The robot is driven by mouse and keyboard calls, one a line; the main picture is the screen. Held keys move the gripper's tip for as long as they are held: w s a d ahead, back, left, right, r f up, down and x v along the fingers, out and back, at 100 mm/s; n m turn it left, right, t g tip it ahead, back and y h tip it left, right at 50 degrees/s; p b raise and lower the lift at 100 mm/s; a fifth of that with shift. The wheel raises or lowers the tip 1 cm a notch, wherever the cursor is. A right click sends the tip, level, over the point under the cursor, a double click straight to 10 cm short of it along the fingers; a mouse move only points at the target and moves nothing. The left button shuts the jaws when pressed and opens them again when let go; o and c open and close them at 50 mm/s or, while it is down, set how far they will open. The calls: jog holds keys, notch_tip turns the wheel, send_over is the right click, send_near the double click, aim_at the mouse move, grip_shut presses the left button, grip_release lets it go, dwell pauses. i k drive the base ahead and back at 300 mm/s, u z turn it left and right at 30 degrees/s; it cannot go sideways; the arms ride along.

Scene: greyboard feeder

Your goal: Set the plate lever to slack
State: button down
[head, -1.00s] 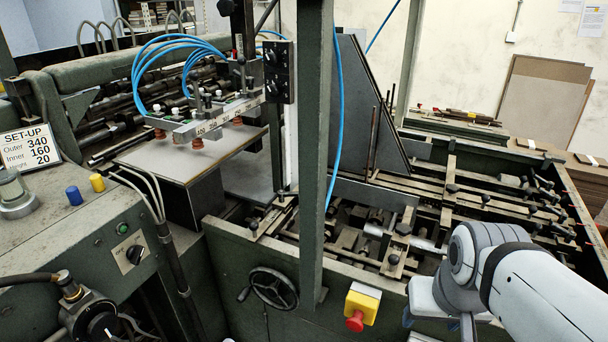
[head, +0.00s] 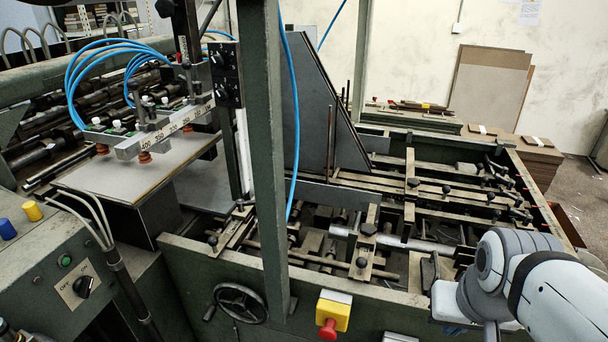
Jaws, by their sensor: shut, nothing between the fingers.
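I cannot pick out the plate lever for certain in the head view. Several black knobs and clamps sit on the feeder bed (head: 408,297); one is a black-knobbed clamp (head: 368,229) and another a dark upright block (head: 430,272) just left of my arm. No slack marking is readable. My arm's wrist (head: 500,265) is at the lower right, in front of the bed's near right part, and hides some of it. My gripper's fingers do not show; the lower end of the wrist runs to the bottom edge of the picture.
A green post (head: 262,150) stands in front of the bed. A handwheel (head: 240,302) and a yellow box with a red button (head: 332,315) are on the near side. A suction head bar (head: 165,128) hangs over a grey board (head: 150,168) at left. Floor shows at far right.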

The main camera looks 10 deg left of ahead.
aim_at(241, 203)
jog(key=z, duration=1.15)
jog(key=k, duration=1.45)
jog(key=u, duration=1.3)
jog(key=i, duration=1.5)
